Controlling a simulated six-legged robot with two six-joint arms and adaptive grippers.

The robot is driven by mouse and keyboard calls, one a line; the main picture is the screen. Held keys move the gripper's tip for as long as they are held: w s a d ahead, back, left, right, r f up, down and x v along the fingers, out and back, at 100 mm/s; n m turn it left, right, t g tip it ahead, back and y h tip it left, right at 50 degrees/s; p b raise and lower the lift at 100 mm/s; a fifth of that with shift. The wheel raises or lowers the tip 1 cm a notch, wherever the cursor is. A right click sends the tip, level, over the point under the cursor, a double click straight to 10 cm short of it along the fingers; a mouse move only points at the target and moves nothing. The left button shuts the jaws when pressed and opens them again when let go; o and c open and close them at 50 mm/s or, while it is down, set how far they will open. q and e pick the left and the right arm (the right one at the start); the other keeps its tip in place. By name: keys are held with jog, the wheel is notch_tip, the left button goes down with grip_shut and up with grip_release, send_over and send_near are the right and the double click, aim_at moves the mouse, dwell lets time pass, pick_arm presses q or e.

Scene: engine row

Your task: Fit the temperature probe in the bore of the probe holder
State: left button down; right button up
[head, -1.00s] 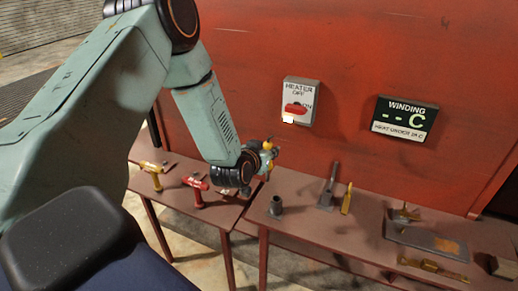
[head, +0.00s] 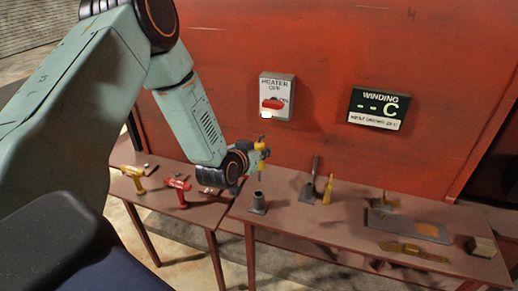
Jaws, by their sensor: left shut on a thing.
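My left gripper (head: 262,154) is shut on the temperature probe (head: 261,146), a small yellow piece with a thin stem that points down. The gripper's fingers hide part of the probe. The probe holder (head: 258,204), a short grey tube on a square foot, stands upright on the bench. In the picture the probe hangs just above the holder's open top, with a small gap between them. How well the stem lines up with the bore in depth I cannot tell. My right gripper is not in view.
Yellow (head: 138,176) and red (head: 178,187) tools lie on the left bench. Behind and right of the holder stand a grey upright tool (head: 310,185) and a yellow piece (head: 328,190). A flat grey plate (head: 408,227) lies farther right. A red wall with a heater switch (head: 276,97) rises behind.

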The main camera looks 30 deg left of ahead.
pick_arm(q)
jog(key=f+b, duration=0.1)
jog(key=a+f, duration=0.1)
jog(key=f, duration=0.1)
jog(key=shift+w+f+b, duration=0.15)
jog(key=shift+b, duration=0.25)
jog(key=shift+f, duration=0.3)
jog(key=shift+d+f+b, duration=0.3)
jog(key=shift+d+b, duration=0.15)
jog(key=shift+b, duration=0.2)
jog(key=shift+a+f, duration=0.1)
jog(key=shift+a, duration=0.25)
jog(key=shift+d, duration=0.35)
jog(key=shift+a, duration=0.1)
jog(key=shift+a, duration=0.15)
jog(key=shift+d, duration=0.25)
jog(key=shift+a, duration=0.15)
